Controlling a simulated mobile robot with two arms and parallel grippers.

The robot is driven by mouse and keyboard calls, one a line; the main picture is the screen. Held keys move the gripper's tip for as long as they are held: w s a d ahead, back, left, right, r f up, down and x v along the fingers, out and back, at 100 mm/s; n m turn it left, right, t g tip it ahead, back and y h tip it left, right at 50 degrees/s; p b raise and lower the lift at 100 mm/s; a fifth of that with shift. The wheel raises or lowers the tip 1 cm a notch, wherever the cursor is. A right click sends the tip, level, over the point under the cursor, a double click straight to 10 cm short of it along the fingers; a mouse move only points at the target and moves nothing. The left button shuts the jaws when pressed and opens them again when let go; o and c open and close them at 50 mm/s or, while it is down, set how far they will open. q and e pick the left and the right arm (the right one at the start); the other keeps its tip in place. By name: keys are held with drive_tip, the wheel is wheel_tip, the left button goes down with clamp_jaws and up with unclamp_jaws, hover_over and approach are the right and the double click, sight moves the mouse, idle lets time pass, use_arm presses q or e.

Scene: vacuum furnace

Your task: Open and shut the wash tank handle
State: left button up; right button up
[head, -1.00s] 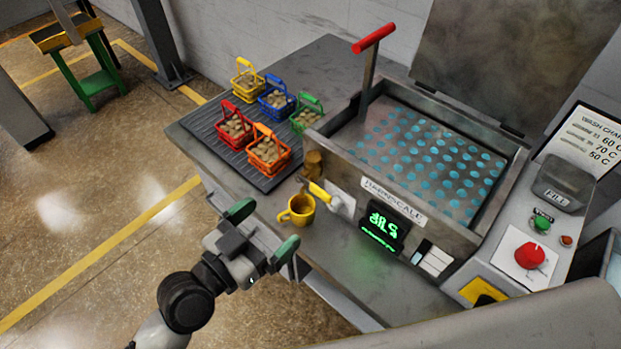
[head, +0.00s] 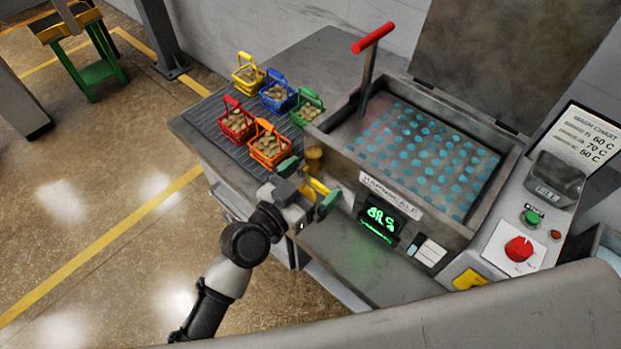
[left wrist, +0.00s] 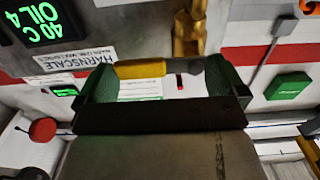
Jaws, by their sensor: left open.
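The wash tank (head: 350,160) is a grey metal tank with its lid up, showing blue dots inside. A yellow lever handle (head: 318,186) sits low on its front left, beside a brass fitting (head: 313,158). A red T-shaped handle (head: 372,38) stands on a post at the tank's back left. My left gripper (head: 308,185) is open at the yellow lever. In the left wrist view the lever (left wrist: 140,70) lies across the gap between the green fingertips (left wrist: 160,80); I cannot tell whether they touch it. My right gripper is out of view.
Several coloured baskets of pale pieces, one of them orange (head: 270,146), stand on the ribbed mat (head: 205,125) left of the tank. A green display (head: 380,222) is on the tank front. A red knob (head: 519,248) and green button (head: 532,217) are on the right panel.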

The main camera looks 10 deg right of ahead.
use_arm(q)
drive_tip(key=c, duration=1)
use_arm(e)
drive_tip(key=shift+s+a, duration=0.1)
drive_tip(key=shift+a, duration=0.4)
